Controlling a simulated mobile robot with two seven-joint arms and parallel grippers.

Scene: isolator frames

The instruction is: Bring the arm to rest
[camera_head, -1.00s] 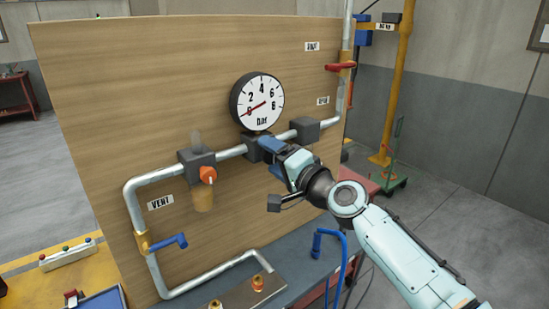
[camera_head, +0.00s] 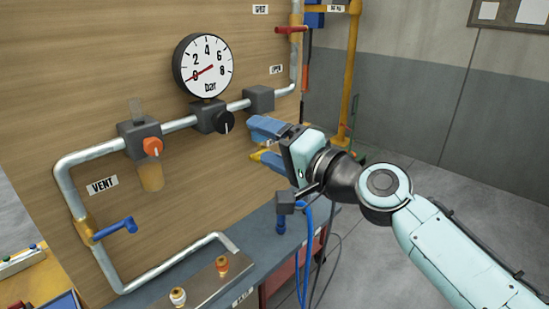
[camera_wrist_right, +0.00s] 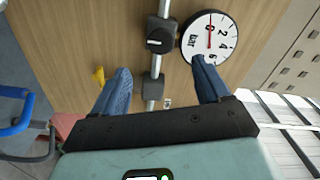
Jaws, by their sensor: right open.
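My right arm (camera_head: 440,240) reaches in from the lower right in the head view. Its right gripper (camera_head: 262,142) is open and empty, in front of the wooden panel (camera_head: 90,40), right of and a little below the black knob (camera_head: 226,122). The fingers are apart from the knob. In the right wrist view, the blue fingers of the right gripper (camera_wrist_right: 160,70) are spread wide, with the pipe, the black knob (camera_wrist_right: 158,42) and the gauge (camera_wrist_right: 208,38) beyond them. My left gripper is out of view.
The pressure gauge (camera_head: 203,66) has its red needle near 0. An orange knob (camera_head: 152,147), a blue vent handle (camera_head: 116,228) and a red handle (camera_head: 291,29) sit on the piping. A blue hose (camera_head: 308,250) hangs below the gripper. Floor on the right looks clear.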

